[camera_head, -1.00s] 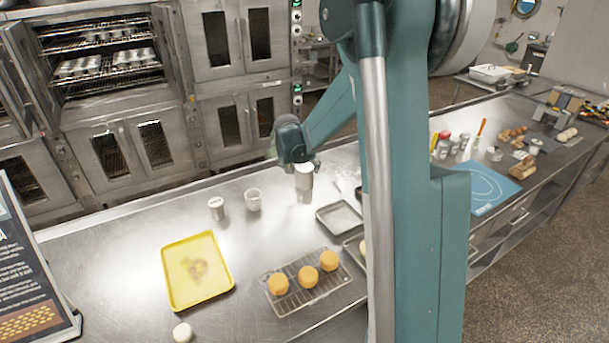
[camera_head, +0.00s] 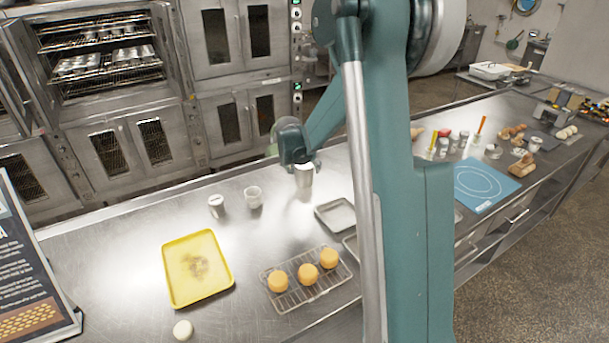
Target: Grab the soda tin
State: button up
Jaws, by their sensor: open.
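A silver, can-shaped cylinder (camera_head: 304,182) stands upright on the steel counter, left of my arm. It may be the soda tin, but no label can be read. My gripper (camera_head: 302,166) is open, pointing down at the top of this cylinder. Its fingers are small in the picture and partly hidden by the wrist. I cannot tell whether they touch the cylinder.
A small can-like container (camera_head: 216,206) and a white cup (camera_head: 253,197) stand to the left. A yellow tray (camera_head: 180,290), a rack (camera_head: 333,284) with three orange-topped buns and a grey tray (camera_head: 337,215) lie nearer. Jars (camera_head: 443,147) stand right of my arm.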

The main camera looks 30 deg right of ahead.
jog(key=shift+w+d+f, duration=0.1)
jog(key=shift+f, duration=0.1)
dwell(0.3)
jog(key=shift+x, duration=2.5)
jog(key=c, duration=1.3)
jog(key=shift+o, duration=0.2)
jog(key=shift+r, duration=5)
